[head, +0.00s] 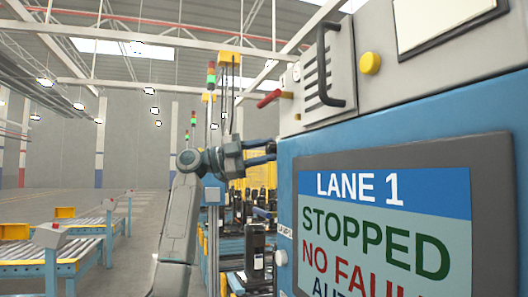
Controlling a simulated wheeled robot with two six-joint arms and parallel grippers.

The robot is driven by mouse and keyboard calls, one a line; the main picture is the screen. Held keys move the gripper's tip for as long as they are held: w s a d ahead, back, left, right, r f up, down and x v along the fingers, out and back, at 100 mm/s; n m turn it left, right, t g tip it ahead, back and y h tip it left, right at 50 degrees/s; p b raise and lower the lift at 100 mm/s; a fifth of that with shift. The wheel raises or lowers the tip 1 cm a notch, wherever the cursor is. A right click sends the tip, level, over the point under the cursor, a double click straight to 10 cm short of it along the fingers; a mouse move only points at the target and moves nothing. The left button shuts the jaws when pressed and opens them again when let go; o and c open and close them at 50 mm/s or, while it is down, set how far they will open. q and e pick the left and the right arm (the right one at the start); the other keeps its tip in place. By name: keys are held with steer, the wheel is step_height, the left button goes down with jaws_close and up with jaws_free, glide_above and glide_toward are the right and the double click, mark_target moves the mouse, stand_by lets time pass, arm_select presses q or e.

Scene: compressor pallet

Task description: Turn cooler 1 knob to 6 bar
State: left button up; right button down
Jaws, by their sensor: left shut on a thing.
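My left gripper (264,152) reaches right to the left edge of the blue cabinet (284,190). Its two dark fingers lie one above the other with a gap between them. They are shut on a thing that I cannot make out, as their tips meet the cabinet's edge. No cooler knob or pressure scale can be read in this view, so the 6 bar mark is not visible. My right gripper is not in view.
The cabinet's screen (395,225) reads LANE 1, STOPPED. Above it are a black handle (322,65), a yellow button (370,63) and a red lever (268,98). Roller conveyors (50,248) stand at the left. Racks with dark units (255,250) stand behind my arm.

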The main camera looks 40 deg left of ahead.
arm_select(q)
steer(key=o, duration=1)
steer(key=shift+s+a+f, duration=0.15)
steer(key=shift+s+a, duration=0.05)
steer(key=b+v, duration=0.4)
steer(key=v, duration=0.6)
steer(key=shift+b, duration=0.4)
